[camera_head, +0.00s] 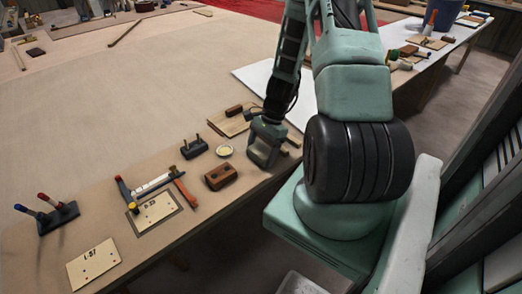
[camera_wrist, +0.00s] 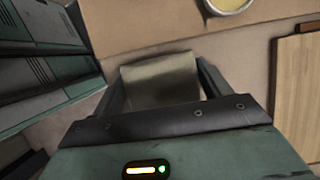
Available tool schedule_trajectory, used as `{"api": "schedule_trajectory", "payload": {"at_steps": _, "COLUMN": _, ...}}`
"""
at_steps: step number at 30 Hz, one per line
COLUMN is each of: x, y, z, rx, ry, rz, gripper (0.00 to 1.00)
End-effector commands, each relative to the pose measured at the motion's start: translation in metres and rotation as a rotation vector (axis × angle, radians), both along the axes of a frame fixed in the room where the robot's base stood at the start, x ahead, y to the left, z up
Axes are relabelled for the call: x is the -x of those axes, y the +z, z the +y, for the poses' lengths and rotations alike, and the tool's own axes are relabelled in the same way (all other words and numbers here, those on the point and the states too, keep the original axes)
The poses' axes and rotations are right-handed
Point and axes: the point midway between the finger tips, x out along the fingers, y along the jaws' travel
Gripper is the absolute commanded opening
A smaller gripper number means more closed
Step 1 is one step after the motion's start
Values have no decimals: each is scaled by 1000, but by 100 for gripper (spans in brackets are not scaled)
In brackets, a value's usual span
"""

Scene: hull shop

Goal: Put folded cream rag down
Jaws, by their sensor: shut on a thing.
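The folded cream rag (camera_wrist: 160,80) shows in the wrist view as a dull, olive-cream folded piece between the two fingers. My gripper (camera_wrist: 162,86) is shut on it, with one finger on each side. In the head view my gripper (camera_head: 264,158) is at the bench's near edge, right of the small round dish. The rag cannot be made out there, as the gripper hides it. I cannot tell whether the rag touches the bench top.
The bench (camera_head: 140,95) has a wide clear middle. Near my gripper are a round dish (camera_head: 225,150) with yellow contents, a brown wooden block (camera_head: 220,175), a dark two-peg holder (camera_head: 194,148) and a wooden board (camera_head: 228,125). A clamp (camera_head: 183,192) and marked plates (camera_head: 94,264) lie farther left.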

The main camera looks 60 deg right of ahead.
Motion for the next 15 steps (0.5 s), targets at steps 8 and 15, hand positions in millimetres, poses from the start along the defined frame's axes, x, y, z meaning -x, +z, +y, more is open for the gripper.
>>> {"api": "schedule_trajectory", "payload": {"at_steps": 8, "x": 0, "y": -1, "z": 0, "rx": 0, "ry": 0, "rz": 0, "gripper": 98}}
{"api": "schedule_trajectory", "payload": {"at_steps": 15, "x": 0, "y": 8, "z": -2, "rx": 2, "ry": 1, "rz": -1, "gripper": 98}}
